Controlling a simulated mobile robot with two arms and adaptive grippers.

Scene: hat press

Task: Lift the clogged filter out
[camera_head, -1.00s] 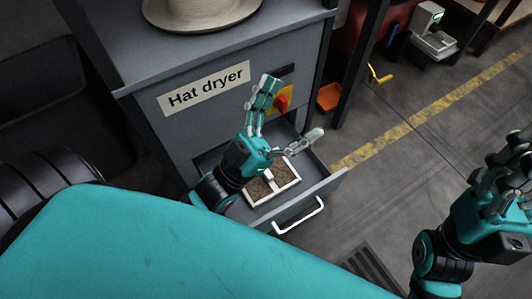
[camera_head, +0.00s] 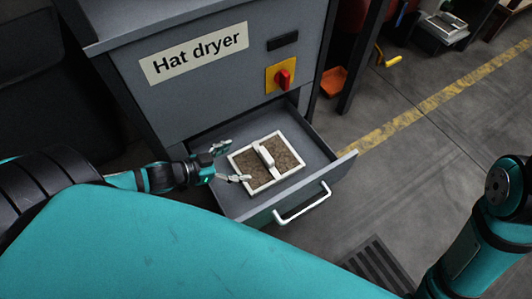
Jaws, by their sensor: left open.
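The clogged filter (camera_head: 285,160) is a white-framed square with a brown, dirty mesh and a white handle bar (camera_head: 265,158) across its middle. It lies in the open drawer (camera_head: 321,159) of the grey hat dryer (camera_head: 200,100). My left gripper (camera_head: 233,163) is open at the filter's left edge, its fingers pointing right toward the handle and apart from it. One finger overlaps the filter's front-left corner in the picture; I cannot tell if they touch. My right arm shows at the right edge, but its gripper is out of view.
The drawer's white pull handle (camera_head: 302,204) sticks out at the front. A red knob on a yellow plate (camera_head: 282,78) is on the dryer's face above the drawer. An orange bin (camera_head: 334,82) stands behind on the floor.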

